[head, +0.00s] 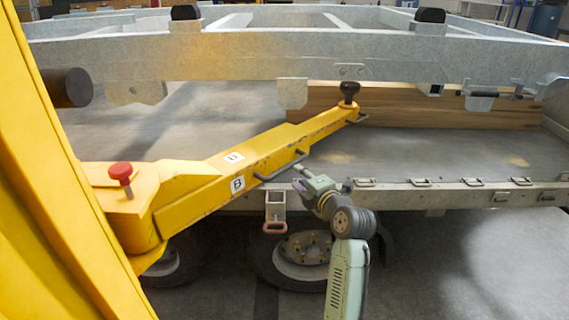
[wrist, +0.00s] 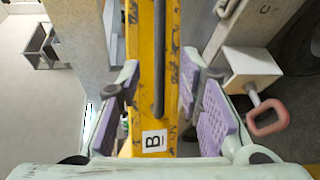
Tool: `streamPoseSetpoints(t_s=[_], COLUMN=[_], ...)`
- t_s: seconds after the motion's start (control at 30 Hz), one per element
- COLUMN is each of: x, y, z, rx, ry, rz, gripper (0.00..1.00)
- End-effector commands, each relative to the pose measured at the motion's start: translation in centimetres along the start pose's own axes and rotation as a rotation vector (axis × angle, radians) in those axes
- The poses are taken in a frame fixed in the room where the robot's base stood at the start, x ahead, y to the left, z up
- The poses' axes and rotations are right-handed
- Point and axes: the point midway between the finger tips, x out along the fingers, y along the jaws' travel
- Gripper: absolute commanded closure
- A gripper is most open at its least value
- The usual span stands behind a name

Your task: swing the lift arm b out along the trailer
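The yellow lift arm B (head: 225,172), marked with B labels, reaches from the yellow post at left toward the upper right. It ends in a black round pad (head: 348,89) close to the raised grey frame. A dark grab handle (head: 282,167) runs along its near side, with another near the tip. My gripper (head: 302,180) is just below and right of the near handle. In the wrist view my gripper (wrist: 160,85) is open, its purple pads apart. The yellow arm and dark handle (wrist: 158,60) show between the fingers. I see no clear contact.
A red knob (head: 121,172) stands on the arm's pivot block. The raised grey frame (head: 230,58) hangs above the trailer bed (head: 420,150). A bracket with a pinkish handle (head: 274,227) sits below the arm; the handle (wrist: 268,117) is right of my fingers in the wrist view.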

Motion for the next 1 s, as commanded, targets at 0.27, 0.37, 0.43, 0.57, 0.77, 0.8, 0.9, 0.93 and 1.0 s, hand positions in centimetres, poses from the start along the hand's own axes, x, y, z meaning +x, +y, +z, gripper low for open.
streamPoseSetpoints(t_s=[0.27,0.37,0.43,0.57,0.77,0.8,0.9,0.93,1.0], x=[5.4,7.0,7.8,8.8,9.1,9.1,9.1,9.1,9.1], y=[0.4,0.3,0.3,0.2,0.0,0.0,0.1,0.1,0.1], z=[-0.1,-0.1,-0.1,-0.1,-0.1,-0.1,-0.1,-0.1,-0.1], rx=[0.0,0.0,-0.001,-0.001,0.0,0.0,0.0,0.0,0.0], ry=[0.003,0.003,0.002,0.002,0.001,0.001,0.001,0.001,0.001], rz=[-0.001,-0.002,0.0,0.0,0.0,0.0,0.0,0.001,0.001], gripper=[0.67,0.67,0.67,0.67,0.67,0.67,0.68,0.7,0.75])
